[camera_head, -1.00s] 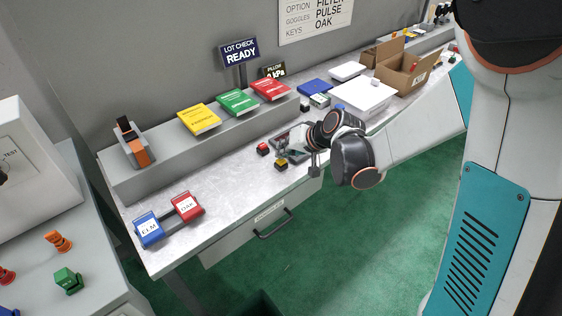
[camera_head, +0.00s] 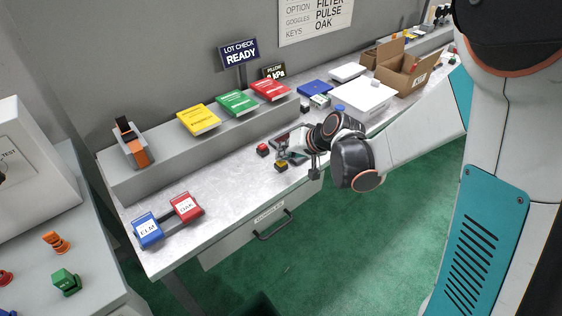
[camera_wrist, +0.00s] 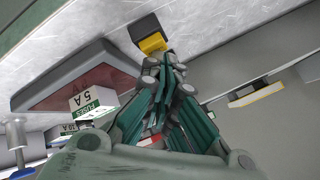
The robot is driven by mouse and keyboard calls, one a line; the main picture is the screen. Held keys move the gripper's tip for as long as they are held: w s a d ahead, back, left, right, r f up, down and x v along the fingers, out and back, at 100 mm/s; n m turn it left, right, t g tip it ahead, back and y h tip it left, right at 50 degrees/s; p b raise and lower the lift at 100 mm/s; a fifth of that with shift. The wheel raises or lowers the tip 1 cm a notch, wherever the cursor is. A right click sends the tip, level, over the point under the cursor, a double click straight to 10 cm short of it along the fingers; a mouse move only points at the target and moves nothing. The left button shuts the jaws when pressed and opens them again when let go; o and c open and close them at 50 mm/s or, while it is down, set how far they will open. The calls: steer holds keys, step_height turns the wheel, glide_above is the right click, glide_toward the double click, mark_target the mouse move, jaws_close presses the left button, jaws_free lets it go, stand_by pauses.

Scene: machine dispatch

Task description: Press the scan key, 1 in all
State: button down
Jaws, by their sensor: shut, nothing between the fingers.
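No key with a readable "scan" label shows. A small black block with a yellow top (camera_head: 281,166) sits on the bench near the front edge; it also shows at the top of the wrist view (camera_wrist: 152,38). My gripper (camera_head: 284,155) is shut and empty, its fingertips close to the yellow-topped block. In the wrist view the fingertips (camera_wrist: 166,60) appear just beside the yellow face; I cannot tell whether they touch it. A small red block (camera_head: 262,149) sits to the left, farther back. The sign (camera_head: 239,52) reads "LOT CHECK READY".
Blue ELM (camera_head: 148,230) and red OAK (camera_head: 187,207) blocks lie at the bench's left. Yellow (camera_head: 199,119), green (camera_head: 237,102) and red (camera_head: 270,89) books lie on the raised shelf. A white box (camera_head: 362,97) stands behind my wrist.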

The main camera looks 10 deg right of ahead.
steer(key=shift+f, duration=0.25)
steer(key=shift+r, duration=0.15)
stand_by(0.3)
steer(key=shift+r+p, duration=0.45)
steer(key=shift+r, duration=0.35)
steer(key=shift+r, duration=0.1)
steer(key=shift+r+p, duration=1.75)
steer(key=shift+r, duration=0.7)
